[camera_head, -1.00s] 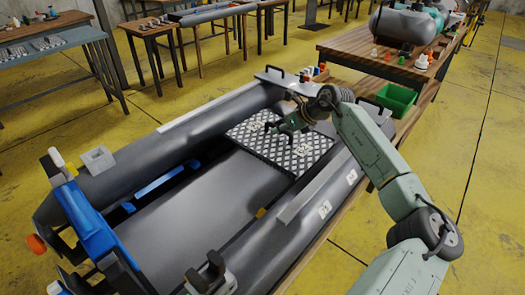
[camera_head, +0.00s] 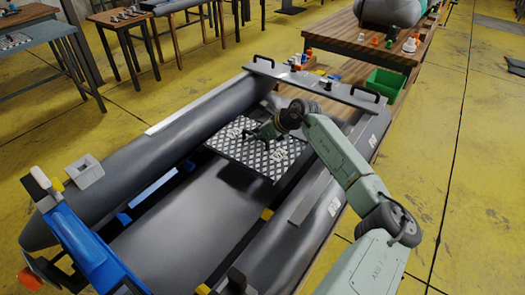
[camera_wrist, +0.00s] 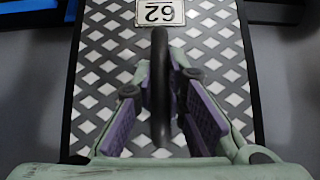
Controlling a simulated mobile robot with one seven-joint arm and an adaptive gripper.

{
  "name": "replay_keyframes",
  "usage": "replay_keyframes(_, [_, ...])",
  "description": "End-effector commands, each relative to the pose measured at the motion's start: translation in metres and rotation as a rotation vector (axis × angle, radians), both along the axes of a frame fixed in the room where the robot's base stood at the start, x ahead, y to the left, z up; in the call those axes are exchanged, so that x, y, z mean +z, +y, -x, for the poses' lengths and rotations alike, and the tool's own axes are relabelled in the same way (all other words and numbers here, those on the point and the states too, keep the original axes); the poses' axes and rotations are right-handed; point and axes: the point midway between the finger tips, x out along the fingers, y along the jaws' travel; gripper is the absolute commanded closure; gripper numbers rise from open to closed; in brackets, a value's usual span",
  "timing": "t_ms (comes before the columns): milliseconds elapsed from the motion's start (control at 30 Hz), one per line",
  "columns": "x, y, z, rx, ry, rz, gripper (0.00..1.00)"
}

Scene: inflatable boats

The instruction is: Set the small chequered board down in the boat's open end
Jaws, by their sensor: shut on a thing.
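The chequered board (camera_head: 232,150) is a dark plate with a light diamond pattern and pale number labels. It lies roughly flat between the two grey side tubes of the boat (camera_head: 185,110), towards the far end. My gripper (camera_head: 254,134) is above the board. In the wrist view my gripper (camera_wrist: 159,105) has its purple pads on either side of a dark upright handle (camera_wrist: 159,70) and is shut on it. The board (camera_wrist: 95,75) fills the middle of that view, with a label reading 62 upside down. I cannot tell whether the board touches the boat floor (camera_head: 180,220).
A far crossbar (camera_head: 318,87) with black handles joins the tubes. Brown table shows between it and the board. A blue frame (camera_head: 85,245) crosses the near left end.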

Motion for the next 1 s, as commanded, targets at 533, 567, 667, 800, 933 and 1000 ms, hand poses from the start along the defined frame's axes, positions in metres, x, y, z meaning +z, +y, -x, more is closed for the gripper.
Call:
replay_keyframes(533, [-0.063, 0.0, 0.0, -0.003, 0.0, -0.004, 1.0])
replay_keyframes(567, [-0.067, 0.0, 0.0, -0.003, 0.0, -0.004, 1.0])
replay_keyframes(667, [-0.077, 0.0, 0.0, -0.002, -0.002, -0.004, 1.0])
replay_keyframes(800, [-0.079, 0.0, -0.001, -0.001, -0.004, -0.002, 1.0])
replay_keyframes(933, [-0.081, 0.0, 0.0, -0.001, 0.0, 0.0, 0.87])
replay_keyframes(1000, [-0.081, 0.0, 0.0, -0.001, 0.0, 0.0, 0.83])
